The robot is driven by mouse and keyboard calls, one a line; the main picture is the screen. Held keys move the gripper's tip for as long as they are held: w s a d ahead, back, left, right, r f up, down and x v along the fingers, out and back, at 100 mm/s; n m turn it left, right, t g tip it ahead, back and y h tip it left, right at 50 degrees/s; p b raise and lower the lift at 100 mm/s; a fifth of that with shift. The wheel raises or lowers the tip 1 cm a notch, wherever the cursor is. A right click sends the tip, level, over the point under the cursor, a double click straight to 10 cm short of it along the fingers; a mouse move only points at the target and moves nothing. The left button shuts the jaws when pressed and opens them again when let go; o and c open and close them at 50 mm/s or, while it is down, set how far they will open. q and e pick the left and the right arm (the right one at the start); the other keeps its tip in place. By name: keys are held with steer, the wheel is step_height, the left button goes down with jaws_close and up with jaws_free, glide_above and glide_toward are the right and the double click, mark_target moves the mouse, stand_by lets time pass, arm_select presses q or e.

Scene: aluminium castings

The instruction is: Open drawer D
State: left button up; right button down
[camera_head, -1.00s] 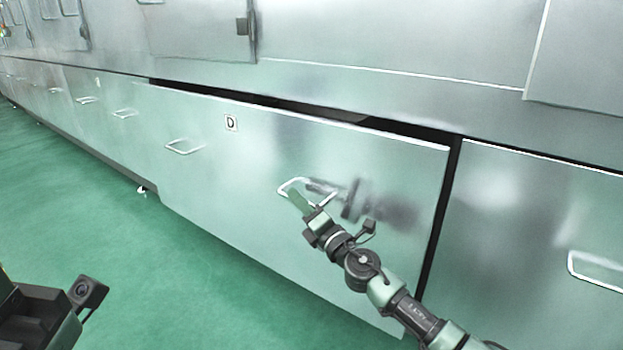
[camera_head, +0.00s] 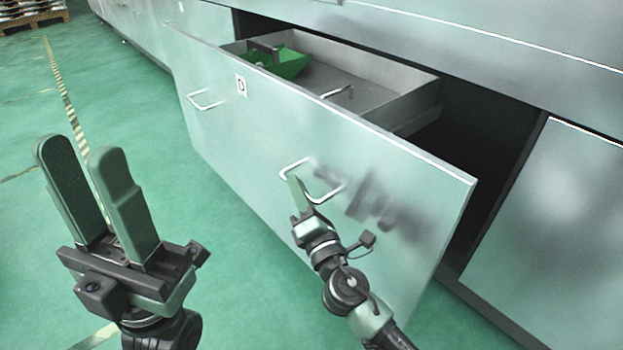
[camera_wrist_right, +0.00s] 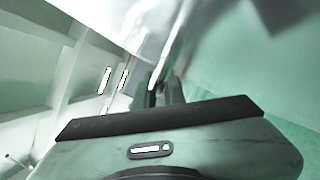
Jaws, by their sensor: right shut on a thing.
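Drawer D (camera_head: 262,140) is a wide metal drawer with a label D on its front, and it stands pulled out of the cabinet. Its front has two wire handles: a left handle (camera_head: 202,103) and a right handle (camera_head: 326,196). My right gripper (camera_head: 297,190) is shut on the right handle. In the right wrist view its fingers (camera_wrist_right: 172,90) show only partly, and the grip is hard to make out. My left gripper (camera_head: 84,165) is raised over the floor left of the drawer, its two fingers apart and nothing between them.
Inside the drawer lie a green bin (camera_head: 285,64) and a thin metal handle-like part (camera_head: 337,91). The metal cabinet (camera_head: 480,60) runs along the back. The green floor (camera_head: 110,95) on the left is clear, with a striped line. A pallet (camera_head: 30,20) stands far off.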

steer(key=shift+s+a, duration=0.2)
steer(key=c, duration=1.5)
jaws_free()
steer(key=shift+f, duration=0.1)
steer(key=v, duration=0.7)
steer(key=shift+s+d, duration=0.1)
steer(key=shift+s, duration=0.25)
